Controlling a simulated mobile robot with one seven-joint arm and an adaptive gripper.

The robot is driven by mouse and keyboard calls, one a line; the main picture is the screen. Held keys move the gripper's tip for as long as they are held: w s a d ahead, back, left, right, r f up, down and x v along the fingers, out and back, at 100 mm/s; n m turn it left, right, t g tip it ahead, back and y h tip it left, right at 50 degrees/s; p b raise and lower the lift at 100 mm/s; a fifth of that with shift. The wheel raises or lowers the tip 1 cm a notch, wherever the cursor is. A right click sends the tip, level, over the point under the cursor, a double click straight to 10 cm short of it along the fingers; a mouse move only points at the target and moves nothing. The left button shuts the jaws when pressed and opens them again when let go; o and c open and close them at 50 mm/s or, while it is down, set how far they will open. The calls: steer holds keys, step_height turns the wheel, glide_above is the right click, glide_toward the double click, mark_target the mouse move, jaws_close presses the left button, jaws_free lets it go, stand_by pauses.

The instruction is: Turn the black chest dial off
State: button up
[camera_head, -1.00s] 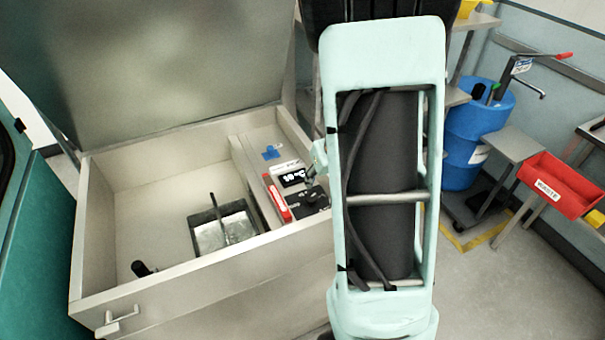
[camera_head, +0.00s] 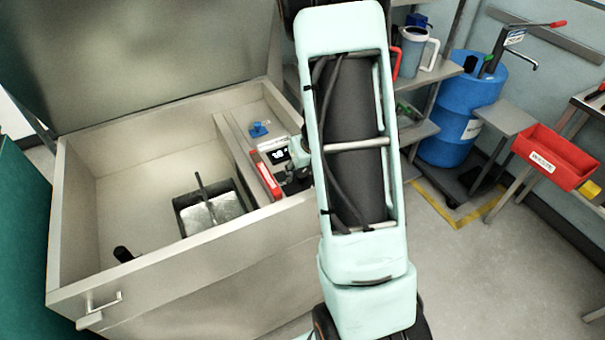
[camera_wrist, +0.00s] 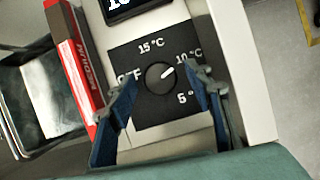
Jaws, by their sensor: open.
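The black chest dial (camera_wrist: 158,77) is a round knob on a black square plate (camera_wrist: 150,112) marked OFF, 15 °C, 10 °C and 5 °C. Its white pointer line is toward 10 °C. My gripper (camera_wrist: 164,81) is open, with one blue-and-grey finger on each side of the dial. The left finger partly covers the OFF mark. I cannot tell whether the fingers touch the knob. In the head view my gripper and arm hide most of the plate. The open chest (camera_head: 180,262) has a lit display (camera_head: 279,155) beside the plate.
A red boxed item (camera_wrist: 80,62) lies left of the plate. A dark tray (camera_head: 183,207) sits in the chest's large compartment, and a blue object (camera_head: 259,130) is on the ledge. A blue drum (camera_head: 458,120) and red bin (camera_head: 553,157) stand at right.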

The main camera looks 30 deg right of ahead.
steer(key=c, duration=1.1)
steer(key=shift+c, duration=0.3)
